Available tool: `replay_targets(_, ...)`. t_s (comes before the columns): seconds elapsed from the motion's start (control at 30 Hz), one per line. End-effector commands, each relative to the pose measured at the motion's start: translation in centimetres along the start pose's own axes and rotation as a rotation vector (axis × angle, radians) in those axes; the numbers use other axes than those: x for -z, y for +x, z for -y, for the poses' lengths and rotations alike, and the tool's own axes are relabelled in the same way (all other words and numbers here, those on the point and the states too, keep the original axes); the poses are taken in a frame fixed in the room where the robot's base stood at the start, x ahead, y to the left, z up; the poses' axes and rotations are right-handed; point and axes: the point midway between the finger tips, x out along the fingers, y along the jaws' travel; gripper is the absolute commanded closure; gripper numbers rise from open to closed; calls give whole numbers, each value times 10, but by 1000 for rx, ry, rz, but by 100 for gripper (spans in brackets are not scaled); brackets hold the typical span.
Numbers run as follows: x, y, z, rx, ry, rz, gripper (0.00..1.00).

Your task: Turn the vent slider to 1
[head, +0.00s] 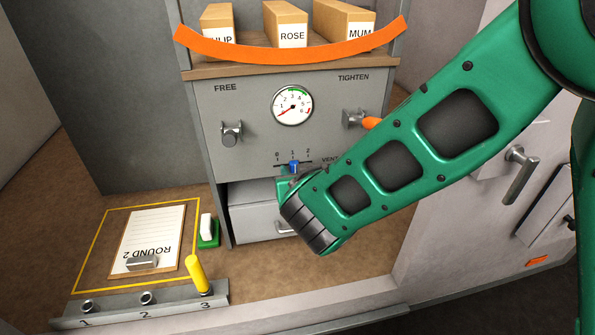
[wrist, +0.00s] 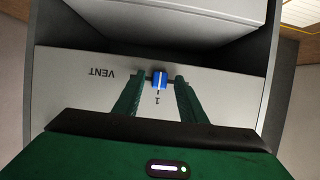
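The vent slider (head: 294,167) is a small blue knob on the grey panel (head: 240,150), under a short scale marked 0, 1 and 2. It stands at the 1 mark. In the wrist view the blue slider (wrist: 159,82) lines up with the printed 1, and the word VENT is to its left. My gripper (wrist: 160,84) is open there, with one green finger on each side of the slider and a visible gap on both sides. In the head view my green arm hides most of the gripper and part of the VENT lettering.
Above the slider are a round gauge (head: 292,105), a FREE knob (head: 232,132) and an orange-handled TIGHTEN knob (head: 370,122). A drawer (head: 255,212) sits below. A clipboard (head: 150,240) and a numbered rail with a yellow lever (head: 197,274) lie at lower left.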

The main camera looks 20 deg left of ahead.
Motion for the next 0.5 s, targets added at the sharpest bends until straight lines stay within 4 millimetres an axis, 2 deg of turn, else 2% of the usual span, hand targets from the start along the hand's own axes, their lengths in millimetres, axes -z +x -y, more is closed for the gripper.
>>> replay_targets(0.27, 1, -7, 0, 0, 1, -2, 62)
replay_targets(0.5, 1, -46, 0, 3, 0, -2, 62)
